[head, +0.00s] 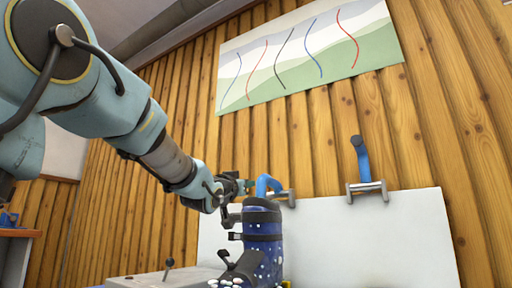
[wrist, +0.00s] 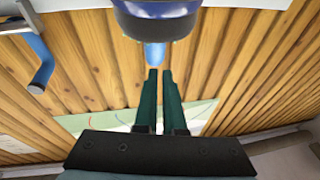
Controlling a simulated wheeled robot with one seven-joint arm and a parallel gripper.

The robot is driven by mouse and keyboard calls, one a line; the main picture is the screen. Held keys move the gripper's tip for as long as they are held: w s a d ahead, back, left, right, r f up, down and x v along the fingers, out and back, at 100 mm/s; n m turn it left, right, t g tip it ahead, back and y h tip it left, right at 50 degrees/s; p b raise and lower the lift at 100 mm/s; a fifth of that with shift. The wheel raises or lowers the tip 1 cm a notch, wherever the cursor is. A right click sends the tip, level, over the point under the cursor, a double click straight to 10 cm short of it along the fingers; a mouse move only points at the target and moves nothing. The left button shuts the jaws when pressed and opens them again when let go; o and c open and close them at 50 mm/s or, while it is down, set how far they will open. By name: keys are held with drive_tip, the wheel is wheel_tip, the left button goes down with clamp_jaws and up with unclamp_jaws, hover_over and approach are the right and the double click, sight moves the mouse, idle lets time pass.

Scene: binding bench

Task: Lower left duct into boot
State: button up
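The left duct (head: 264,184) is a bent blue tube just above the top opening of the boot. The boot (head: 262,235) is dark blue with light dots and black straps, and stands upright. My gripper (head: 245,187) reaches the duct from the left. In the wrist view the two green fingers of my gripper (wrist: 160,75) are close together, and their tips meet the blue duct (wrist: 155,55). The boot's rounded top (wrist: 155,22) is just beyond. The duct's lower end is hidden, so I cannot tell whether it is inside the boot.
A second blue duct (head: 361,158) stands in a grey holder (head: 367,189) on the white board (head: 350,240) to the right. Another grey holder (head: 288,197) is close behind the boot. A small black lever (head: 168,268) stands on the grey surface at left.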

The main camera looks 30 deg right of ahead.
drive_tip(key=shift+g, duration=0.7)
drive_tip(key=r+p, duration=0.1)
drive_tip(key=p, duration=0.2)
drive_tip(key=w+r+p, duration=0.1)
drive_tip(key=r+p, duration=0.1)
drive_tip(key=p, duration=0.2)
drive_tip(key=r+p, duration=0.1)
drive_tip(key=p, duration=0.2)
drive_tip(key=shift+w+r, duration=0.15)
drive_tip(key=shift+w, duration=0.1)
clamp_jaws()
drive_tip(key=s+a+r+g+y+p, duration=0.3)
drive_tip(key=r+p, duration=0.5)
drive_tip(key=p, duration=2.4)
drive_tip(key=w+d+f+g+h+p, duration=0.1)
drive_tip(key=w+d+f+p, duration=0.3)
drive_tip(key=d, duration=0.4)
drive_tip(key=shift+w+f+m, duration=0.4)
drive_tip(key=shift+w+f, duration=0.45)
drive_tip(key=shift+f, duration=0.15)
